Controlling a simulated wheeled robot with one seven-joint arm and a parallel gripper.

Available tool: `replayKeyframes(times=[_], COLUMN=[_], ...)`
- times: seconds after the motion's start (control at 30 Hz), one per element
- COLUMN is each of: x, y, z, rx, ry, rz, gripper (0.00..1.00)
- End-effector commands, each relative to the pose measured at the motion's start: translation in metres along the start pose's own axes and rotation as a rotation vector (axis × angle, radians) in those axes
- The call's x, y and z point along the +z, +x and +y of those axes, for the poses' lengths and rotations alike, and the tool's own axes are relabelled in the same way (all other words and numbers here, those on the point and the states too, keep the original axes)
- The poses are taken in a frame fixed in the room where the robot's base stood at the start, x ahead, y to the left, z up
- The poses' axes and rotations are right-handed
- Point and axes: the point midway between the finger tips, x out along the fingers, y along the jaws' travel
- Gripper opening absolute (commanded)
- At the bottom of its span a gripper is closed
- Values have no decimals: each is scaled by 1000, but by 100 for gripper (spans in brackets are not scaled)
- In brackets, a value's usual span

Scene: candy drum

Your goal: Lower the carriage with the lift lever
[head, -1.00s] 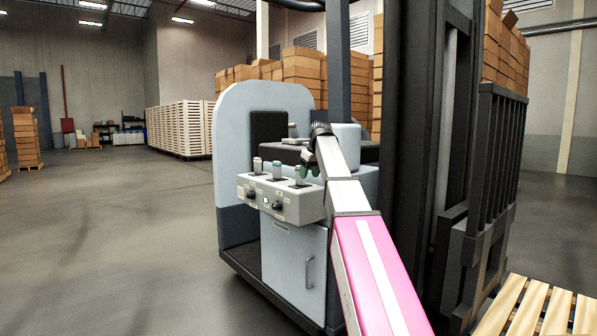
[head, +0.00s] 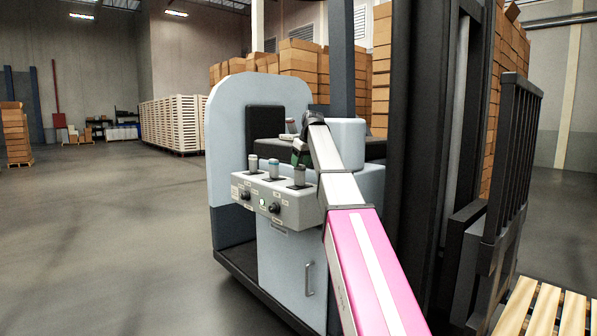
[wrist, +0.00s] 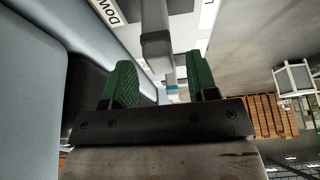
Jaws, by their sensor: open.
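A grey control box (head: 300,212) on the forklift carries three upright levers in the head view: one at left (head: 253,163), one with a teal cap (head: 274,168), and a dark one at right (head: 299,176). My gripper (head: 300,155) is just above and behind the right lever. In the wrist view my gripper (wrist: 162,78) is open, its green-padded fingers apart. A grey lever (wrist: 157,50) shows between or just beyond the fingertips; contact cannot be told. A label ending in "DOWN" (wrist: 105,12) is beside it. The black carriage (head: 490,235) with its barred backrest stands at right.
A wooden pallet (head: 545,308) lies at the lower right by the carriage. The forklift's seat back (head: 265,132) and grey body panel (head: 225,150) are behind the levers. Stacked boxes (head: 300,70) stand farther back. The floor at left is clear.

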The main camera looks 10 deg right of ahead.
Motion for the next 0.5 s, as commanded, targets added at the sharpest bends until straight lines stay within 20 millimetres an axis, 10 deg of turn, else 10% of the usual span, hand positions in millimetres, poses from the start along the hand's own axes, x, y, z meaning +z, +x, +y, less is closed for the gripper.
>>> replayKeyframes(times=[0.5], x=[0], y=[42], z=[0], rx=[0], ry=[0], rz=[0], gripper=[53])
